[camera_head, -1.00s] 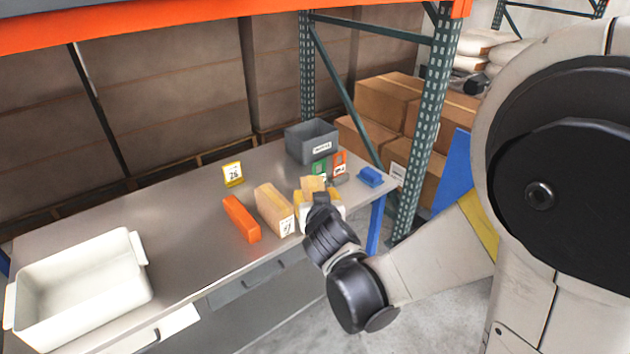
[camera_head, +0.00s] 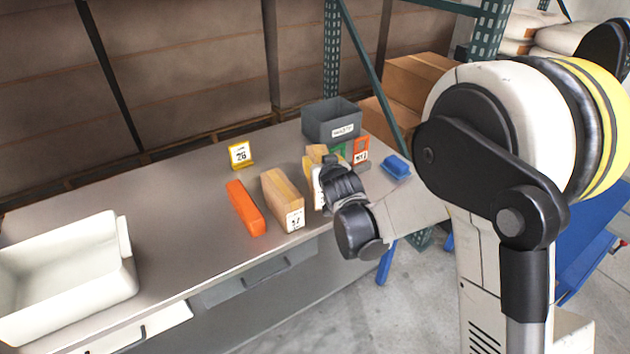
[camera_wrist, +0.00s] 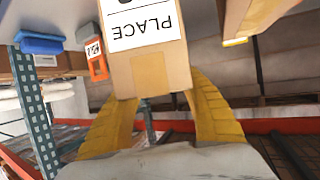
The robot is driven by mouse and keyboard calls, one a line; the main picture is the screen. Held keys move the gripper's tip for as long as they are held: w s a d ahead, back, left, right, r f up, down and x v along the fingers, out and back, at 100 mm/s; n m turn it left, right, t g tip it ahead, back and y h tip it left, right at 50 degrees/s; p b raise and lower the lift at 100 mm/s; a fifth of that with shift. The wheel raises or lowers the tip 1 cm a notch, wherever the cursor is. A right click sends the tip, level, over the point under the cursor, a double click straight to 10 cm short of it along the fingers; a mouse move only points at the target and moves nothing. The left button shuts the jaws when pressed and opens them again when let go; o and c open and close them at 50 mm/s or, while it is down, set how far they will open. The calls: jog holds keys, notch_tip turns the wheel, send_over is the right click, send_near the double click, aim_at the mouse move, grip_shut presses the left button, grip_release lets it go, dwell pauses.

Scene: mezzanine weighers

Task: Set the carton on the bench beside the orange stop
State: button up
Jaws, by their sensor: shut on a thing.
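The orange stop (camera_head: 246,208) is a long bar lying on the bench (camera_head: 190,225). A tan carton (camera_head: 283,203) with a white label stands just right of it; part of it shows at the top right in the wrist view (camera_wrist: 258,14). My gripper (camera_wrist: 160,105) is shut on another brown carton (camera_wrist: 160,72), with a yellow finger on each side. This carton's white label reads "PLACE", upside down in the wrist view. In the head view the held carton (camera_head: 317,151) is mostly hidden behind my gripper, right of the standing carton. I cannot tell whether its base touches the bench.
A blue object (camera_head: 397,167) lies near the right end. A yellow sign (camera_head: 240,155) stands behind the stop. A white tub (camera_head: 65,275) is at left; bench between is clear.

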jog(key=shift+w+a+f+b, duration=0.35)
jog(key=shift+w+a+f, duration=0.45)
notch_tip(320, 180, down, 4)
jog(key=shift+r+b, duration=0.1)
jog(key=shift+b, duration=1.05)
jog(key=shift+r, duration=0.1)
jog(key=o, duration=1.4)
